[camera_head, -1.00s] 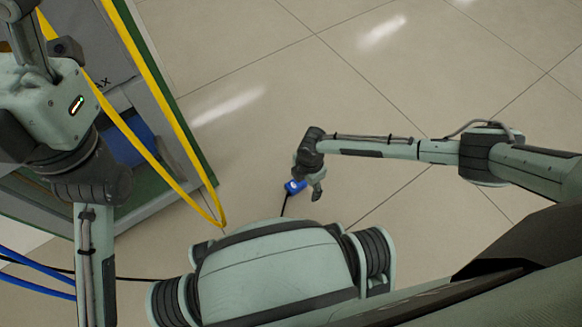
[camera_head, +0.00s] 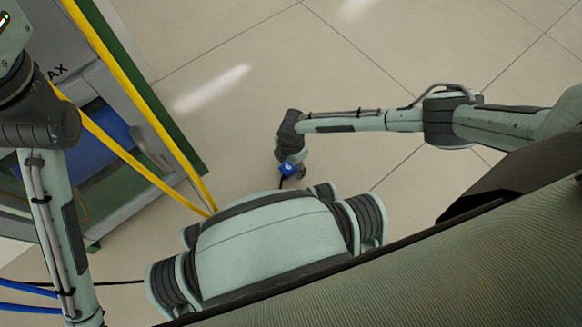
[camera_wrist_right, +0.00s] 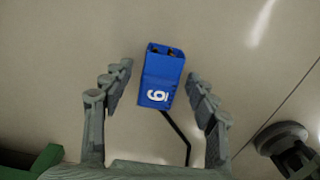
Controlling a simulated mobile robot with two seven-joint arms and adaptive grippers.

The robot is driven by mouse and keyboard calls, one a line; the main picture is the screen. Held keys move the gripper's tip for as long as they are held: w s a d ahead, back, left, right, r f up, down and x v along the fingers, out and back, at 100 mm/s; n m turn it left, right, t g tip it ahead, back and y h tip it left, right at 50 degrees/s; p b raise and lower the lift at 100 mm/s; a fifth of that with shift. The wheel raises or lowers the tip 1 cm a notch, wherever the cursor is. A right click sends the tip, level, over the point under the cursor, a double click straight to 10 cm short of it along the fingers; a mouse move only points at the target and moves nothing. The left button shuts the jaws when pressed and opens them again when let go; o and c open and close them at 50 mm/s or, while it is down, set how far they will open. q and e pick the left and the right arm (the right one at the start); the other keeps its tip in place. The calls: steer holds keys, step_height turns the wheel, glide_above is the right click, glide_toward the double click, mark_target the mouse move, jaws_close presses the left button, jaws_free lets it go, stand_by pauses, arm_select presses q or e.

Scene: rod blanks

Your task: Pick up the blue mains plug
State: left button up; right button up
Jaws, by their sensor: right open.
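The blue mains plug (camera_head: 287,169) is a small blue block with a white numeral and a black cable. It shows close up in the right wrist view (camera_wrist_right: 161,82), with two dark openings in its end. My right gripper (camera_wrist_right: 160,74) is open, with one finger on each side of the plug and a visible gap on both sides. Whether the plug is at finger depth I cannot tell. In the head view the right gripper (camera_head: 292,173) is at the plug, partly hidden by it and the wrist. My left arm is at the left edge; its gripper is out of view.
A grey cabinet (camera_head: 95,50) with green edging stands at the left, with yellow strips (camera_head: 150,85) slanting down across it. Blue cables (camera_head: 28,288) and a black cable run at lower left. Tiled floor (camera_head: 240,60) is clear beyond the right arm.

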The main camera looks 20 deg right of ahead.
steer(key=c, duration=1.3)
